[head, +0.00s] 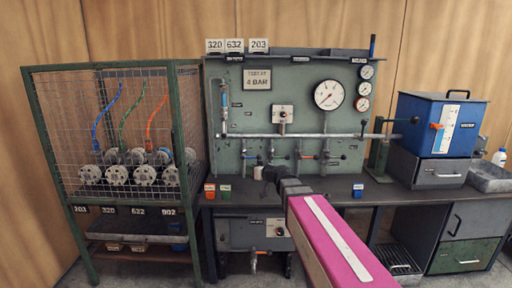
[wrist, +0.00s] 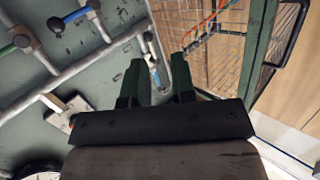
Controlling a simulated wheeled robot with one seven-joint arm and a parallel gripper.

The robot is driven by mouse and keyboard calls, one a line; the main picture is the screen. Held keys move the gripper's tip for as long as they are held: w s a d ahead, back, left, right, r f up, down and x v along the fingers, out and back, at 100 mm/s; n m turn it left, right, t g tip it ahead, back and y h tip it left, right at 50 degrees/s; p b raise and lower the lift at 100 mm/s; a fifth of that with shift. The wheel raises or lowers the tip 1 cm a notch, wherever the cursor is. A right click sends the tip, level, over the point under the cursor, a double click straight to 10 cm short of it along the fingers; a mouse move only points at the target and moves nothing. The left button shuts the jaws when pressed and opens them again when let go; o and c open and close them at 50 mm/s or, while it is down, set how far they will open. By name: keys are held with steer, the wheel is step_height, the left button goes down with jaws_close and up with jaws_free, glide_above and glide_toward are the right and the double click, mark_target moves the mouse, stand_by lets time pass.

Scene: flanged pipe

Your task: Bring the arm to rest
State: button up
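My gripper (head: 268,176) shows in the head view at the end of my pink arm, in front of the green panel (head: 260,95) and above the bench. In the wrist view its two dark green fingers (wrist: 157,85) stand apart with a gap between them and nothing held in the gap. Beyond the fingers the wrist view shows the panel with its pipes on the left and the wire cage (wrist: 222,45) on the right.
A wire cage (head: 115,120) holding several flanged parts and coloured hoses stands at the left. Small orange, green and blue blocks lie on the bench. A horizontal pipe crosses the panel.

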steer(key=s+d+f+m+g+h, duration=0.3)
steer(key=s+d+f+g+h, duration=0.2)
steer(key=s+d+f, duration=0.5)
steer(key=s+d+f+m+g+h, duration=0.4)
steer(key=s+d+f, duration=0.6)
steer(key=f, duration=0.6)
steer(key=s+g+h, duration=0.2)
steer(key=shift+s+d+m+g, duration=0.3)
steer(key=shift+s+d, duration=0.1)
